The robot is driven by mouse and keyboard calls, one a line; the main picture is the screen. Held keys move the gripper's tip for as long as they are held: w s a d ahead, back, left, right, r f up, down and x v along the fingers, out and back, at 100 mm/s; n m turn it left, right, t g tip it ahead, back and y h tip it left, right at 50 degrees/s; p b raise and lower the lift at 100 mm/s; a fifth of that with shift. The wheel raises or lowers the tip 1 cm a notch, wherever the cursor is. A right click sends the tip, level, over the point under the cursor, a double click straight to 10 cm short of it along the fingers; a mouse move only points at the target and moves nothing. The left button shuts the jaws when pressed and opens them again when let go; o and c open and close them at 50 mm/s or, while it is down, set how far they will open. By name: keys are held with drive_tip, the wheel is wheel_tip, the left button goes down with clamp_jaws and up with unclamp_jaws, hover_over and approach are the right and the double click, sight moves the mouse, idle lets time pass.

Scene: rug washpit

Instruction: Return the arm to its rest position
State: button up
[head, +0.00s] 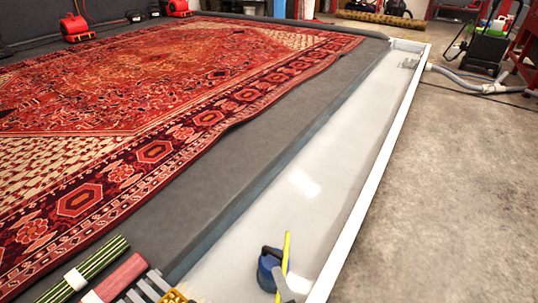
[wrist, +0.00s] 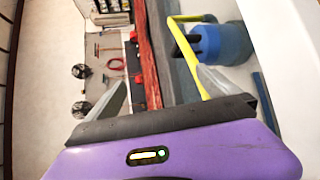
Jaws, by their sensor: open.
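My gripper (wrist: 160,88) shows in the wrist view, with its purple body below and two pale fingers spread wide apart. The space between the fingers is empty. A blue round object (wrist: 222,44) with a yellow bar (wrist: 188,58) beside it is just beyond the right finger. I cannot tell whether that finger touches it. In the head view the blue object (head: 267,268) and the upright yellow bar (head: 286,255) are at the near end of the white trough (head: 275,215). I cannot make out my gripper clearly there.
A large red patterned rug (head: 150,100) lies on the grey platform (head: 215,165) left of the trough. Rolled or striped pieces (head: 98,260) are at the bottom left. A hose (head: 470,82) and a black machine (head: 487,48) stand at the back right. Concrete floor (head: 455,190) on the right is clear.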

drive_tip(key=s+d+r+m+h, duration=0.2)
drive_tip(key=s+d+r+m, duration=0.35)
drive_tip(key=s+m, duration=0.35)
drive_tip(key=s+d+r+m+h, duration=0.1)
drive_tip(key=s+d+r+m, duration=0.5)
drive_tip(key=s, duration=0.5)
drive_tip(key=s+d+r+m+h, duration=0.2)
drive_tip(key=s+d+r+m, duration=0.3)
drive_tip(key=s+m, duration=0.45)
wheel_tip(320, 180, up, 32)
drive_tip(key=p, duration=3.2)
drive_tip(key=shift+s+a+r+n, duration=0.15)
drive_tip(key=shift+r+n, duration=0.05)
drive_tip(key=shift+n, duration=0.25)
drive_tip(key=shift+c, duration=0.2)
